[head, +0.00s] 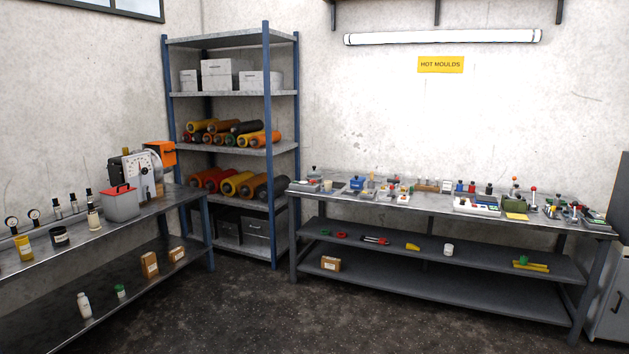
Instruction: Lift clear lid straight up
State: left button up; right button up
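I cannot make out a clear lid anywhere in the head view; at this distance small or transparent parts are hard to tell. No drum is plainly identifiable either. A grey machine with a dial (131,171) stands at the far end of the left bench (180,199). A grey box with a red top and handle (121,204) stands in front of it. The long right bench (420,206) carries many small items, too small to name surely. Neither of my grippers is in view.
A blue-post shelf rack (267,140) with rolls and white boxes (217,75) stands in the corner between the benches. A grey cabinet (608,295) stands at the right edge. The dark floor (240,310) between the benches is clear. A yellow "HOT MOULDS" sign (440,65) hangs on the wall.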

aim_at(313, 174)
jog(key=i+u, duration=0.25)
jog(key=i, duration=2.9)
jog(key=i+j+z, duration=0.15)
jog(key=i, duration=0.4)
jog(key=i+j+z, duration=0.2)
jog(key=i, duration=0.4)
jog(key=i+j+z, duration=0.15)
jog(key=i, duration=0.4)
jog(key=i+j+z, duration=0.35)
jog(key=i+z, duration=0.15)
jog(key=i+j+z, duration=0.45)
jog(key=i+j, duration=0.15)
